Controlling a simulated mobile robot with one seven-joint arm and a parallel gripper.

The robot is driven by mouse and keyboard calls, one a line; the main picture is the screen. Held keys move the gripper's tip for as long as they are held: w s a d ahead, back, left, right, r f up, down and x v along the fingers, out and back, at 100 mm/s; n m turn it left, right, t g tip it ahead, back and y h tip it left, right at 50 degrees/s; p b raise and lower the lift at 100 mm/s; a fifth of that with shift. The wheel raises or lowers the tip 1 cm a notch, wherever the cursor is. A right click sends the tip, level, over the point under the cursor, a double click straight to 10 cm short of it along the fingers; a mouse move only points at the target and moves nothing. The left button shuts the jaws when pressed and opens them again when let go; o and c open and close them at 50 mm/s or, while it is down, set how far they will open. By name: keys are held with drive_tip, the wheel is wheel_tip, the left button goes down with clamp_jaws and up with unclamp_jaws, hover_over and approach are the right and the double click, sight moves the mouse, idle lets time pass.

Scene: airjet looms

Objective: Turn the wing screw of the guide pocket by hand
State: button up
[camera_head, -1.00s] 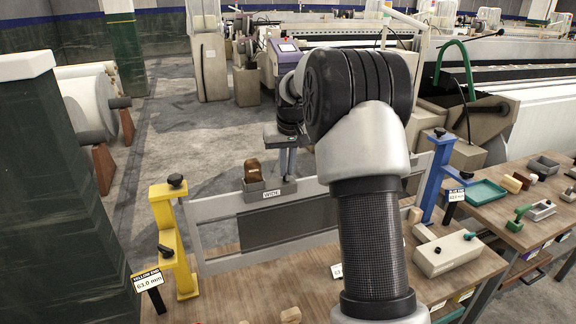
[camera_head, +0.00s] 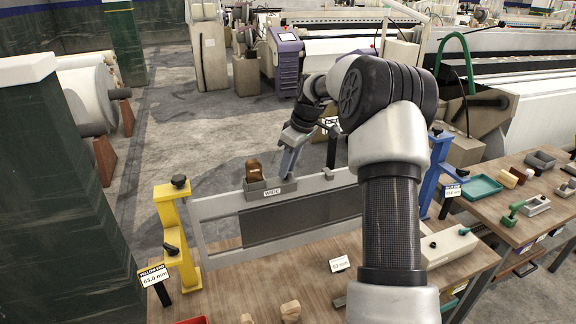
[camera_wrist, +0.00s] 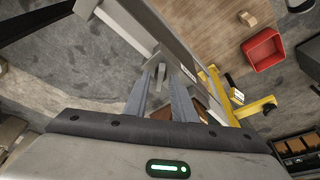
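The grey guide pocket (camera_head: 282,189), labelled WIDE, sits on the top bar of the grey frame (camera_head: 198,225) and holds a brown piece (camera_head: 254,172). My gripper (camera_head: 287,172) is tilted down at the pocket's right end. A small grey part (camera_wrist: 188,73) shows just beyond the right fingertip. The wing screw cannot be made out clearly; the fingers cover that area. Whether they touch it cannot be told.
A yellow stand (camera_head: 167,215) holds the frame's left end and a blue stand (camera_head: 434,180) is at its right. The wooden table (camera_head: 240,290) carries small blocks, a beige box (camera_head: 448,248) and a red tray (camera_wrist: 263,50). Open floor lies behind the frame.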

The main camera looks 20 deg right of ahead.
drive_tip(key=shift+r, duration=1)
